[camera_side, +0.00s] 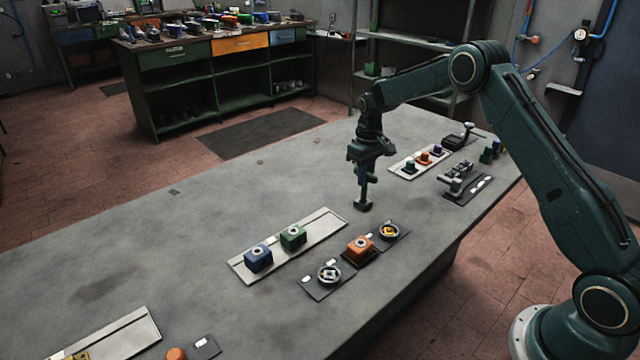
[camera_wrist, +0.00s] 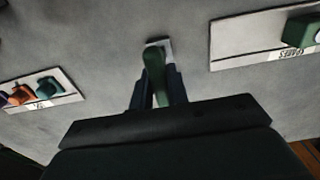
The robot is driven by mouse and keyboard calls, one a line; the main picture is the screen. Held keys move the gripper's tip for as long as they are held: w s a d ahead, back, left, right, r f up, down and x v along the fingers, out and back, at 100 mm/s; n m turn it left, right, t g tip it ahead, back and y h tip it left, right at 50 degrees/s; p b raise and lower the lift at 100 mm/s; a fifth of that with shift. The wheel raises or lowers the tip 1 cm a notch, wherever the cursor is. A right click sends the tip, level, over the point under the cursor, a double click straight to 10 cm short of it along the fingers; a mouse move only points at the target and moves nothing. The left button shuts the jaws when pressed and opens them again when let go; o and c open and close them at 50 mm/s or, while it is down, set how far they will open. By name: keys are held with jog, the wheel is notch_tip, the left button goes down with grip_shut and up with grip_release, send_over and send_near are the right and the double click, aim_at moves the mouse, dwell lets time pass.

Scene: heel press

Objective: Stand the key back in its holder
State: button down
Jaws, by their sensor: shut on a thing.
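My gripper (camera_side: 364,180) is above the middle of the bench in the side view, pointing down. In the wrist view its two dark fingers (camera_wrist: 158,88) are shut on a green handle, which I take to be the key (camera_wrist: 154,72). A pale patch shows at the handle's far end there. In the side view a dark foot (camera_side: 362,205) hangs below the fingers, close to the bench top; I cannot tell whether it touches. I cannot tell which fixture is the key's holder; a dark plate with a white label (camera_side: 481,184) lies at the right.
A pale board with coloured knobs (camera_side: 395,169) lies behind right; it also shows in the wrist view (camera_wrist: 70,96). A pale tray (camera_side: 320,230) with blue and green blocks lies in front. Dark plates with rings and an orange block (camera_side: 360,248) lie beside it. The bench's left is mostly clear.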

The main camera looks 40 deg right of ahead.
jog(key=shift+f, duration=0.4)
dwell(0.6)
jog(key=c, duration=1.3)
grip_release()
notch_tip(320, 180, up, 14)
jog(key=shift+f, duration=0.1)
